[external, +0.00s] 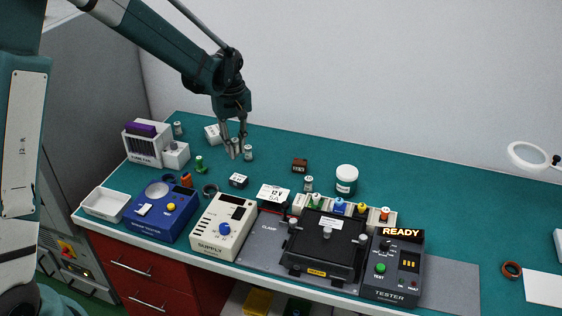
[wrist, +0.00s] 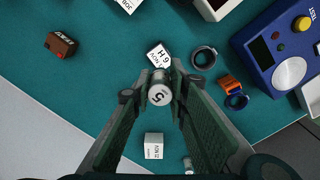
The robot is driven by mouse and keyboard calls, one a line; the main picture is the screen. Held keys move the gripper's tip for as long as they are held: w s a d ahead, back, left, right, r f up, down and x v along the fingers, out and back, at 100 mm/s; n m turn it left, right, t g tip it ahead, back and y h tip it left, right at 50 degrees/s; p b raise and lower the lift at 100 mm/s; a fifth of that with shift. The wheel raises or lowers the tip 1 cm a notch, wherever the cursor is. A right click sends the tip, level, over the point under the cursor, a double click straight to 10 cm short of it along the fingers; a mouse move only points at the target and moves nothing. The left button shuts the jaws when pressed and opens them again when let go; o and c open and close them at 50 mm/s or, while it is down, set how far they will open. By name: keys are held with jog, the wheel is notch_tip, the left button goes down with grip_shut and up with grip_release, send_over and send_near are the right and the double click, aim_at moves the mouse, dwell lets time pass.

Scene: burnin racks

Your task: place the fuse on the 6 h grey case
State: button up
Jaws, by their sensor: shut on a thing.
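My gripper (external: 236,150) is shut on the fuse (wrist: 160,94), a small silver cylinder with a 5 on its end. In the external view the fuse shows between the fingers, over the rear left part of the green bench. In the wrist view my gripper (wrist: 159,88) has the 6 h case (wrist: 158,54) just beyond the fuse. The case is a small dark block with a white top lettered 6 H. In the external view the case (external: 238,180) sits on the bench in front of my gripper, apart from it. The gap under the fuse is hard to judge.
Another small cylinder (external: 248,153) shows right beside my gripper. A white block (external: 212,133) stands behind it, and a brown block (external: 300,165) to the right. A dark ring (external: 211,190) lies near the case. The supply box (external: 223,227) and blue tester (external: 160,212) stand in front.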

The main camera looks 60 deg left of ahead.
send_over(238, 178)
jog(key=shift+w+f, duration=0.1)
jog(key=shift+f, duration=2.9)
jog(key=shift+a, duration=0.1)
jog(key=shift+f, duration=1.85)
jog(key=shift+f, duration=0.15)
jog(key=o, duration=0.9)
jog(key=shift+c, duration=0.2)
jog(key=shift+r, duration=6.15)
